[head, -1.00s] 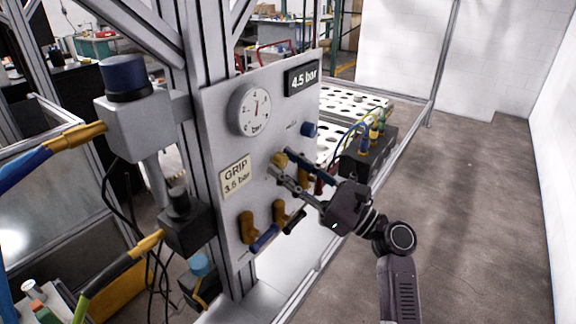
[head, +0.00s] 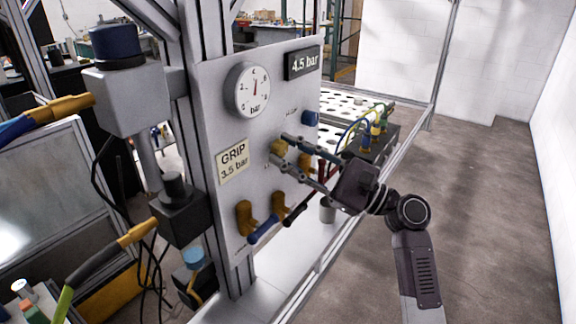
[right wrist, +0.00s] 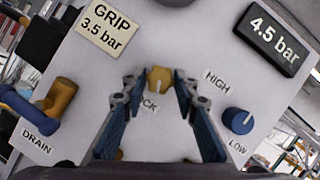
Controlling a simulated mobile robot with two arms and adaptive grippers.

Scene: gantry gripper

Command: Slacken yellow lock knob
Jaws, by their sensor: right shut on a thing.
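The yellow lock knob (head: 277,148) sits on the upright grey panel (head: 212,120), below and right of the round gauge. My right gripper (head: 279,149) is at the panel with one finger on each side of the knob, shut on it. In the right wrist view the knob (right wrist: 159,79) lies between the two fingertips (right wrist: 158,82), above a label partly hidden by a finger, of which "OCK" reads. My left gripper is not in view.
A blue knob (head: 310,118) marked HIGH and LOW is close to the right. The gauge (head: 247,90) and "4.5 bar" display (head: 302,62) are above, the "GRIP 3.5 bar" label (head: 232,161) left. Yellow fittings with a blue handle (head: 262,230) stick out below.

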